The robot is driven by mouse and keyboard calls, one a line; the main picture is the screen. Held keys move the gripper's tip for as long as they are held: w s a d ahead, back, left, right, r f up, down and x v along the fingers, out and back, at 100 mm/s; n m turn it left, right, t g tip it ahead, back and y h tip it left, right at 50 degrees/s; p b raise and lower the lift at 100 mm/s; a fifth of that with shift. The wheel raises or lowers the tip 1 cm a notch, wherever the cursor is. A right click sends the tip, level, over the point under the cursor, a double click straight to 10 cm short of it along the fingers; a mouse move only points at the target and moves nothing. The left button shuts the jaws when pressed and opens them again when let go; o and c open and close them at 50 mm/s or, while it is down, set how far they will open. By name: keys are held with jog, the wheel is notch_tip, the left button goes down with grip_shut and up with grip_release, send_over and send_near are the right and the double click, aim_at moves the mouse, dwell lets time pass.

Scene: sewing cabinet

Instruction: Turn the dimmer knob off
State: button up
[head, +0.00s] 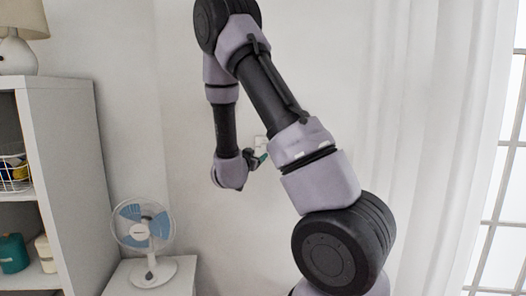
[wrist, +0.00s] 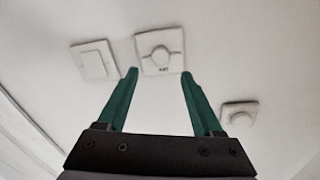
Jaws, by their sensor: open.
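A white square wall plate with a round knob (wrist: 160,53) and small dark lettering is at the upper middle of the wrist view. My gripper (wrist: 159,73) is open, its two green fingers pointing at this plate, one tip near each lower corner. Nothing is between the fingers. I cannot tell whether the tips touch the plate. A second plate with a small round knob (wrist: 239,113) is to the right and lower. Which knob is the dimmer is not certain. In the head view my gripper (head: 260,158) is by the wall, just below a small pale plate (head: 260,141).
A flat switch plate (wrist: 95,59) is left of the middle knob. In the head view a blue-bladed fan (head: 140,228) stands on a white cabinet (head: 183,279) at lower left. A grey shelf (head: 75,180) is at far left, and white curtains (head: 435,150) hang at right.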

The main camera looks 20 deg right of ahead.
aim_at(262, 149)
jog(key=x, duration=0.7)
jog(key=shift+w+d, duration=0.1)
jog(key=shift+w, duration=0.2)
grip_shut()
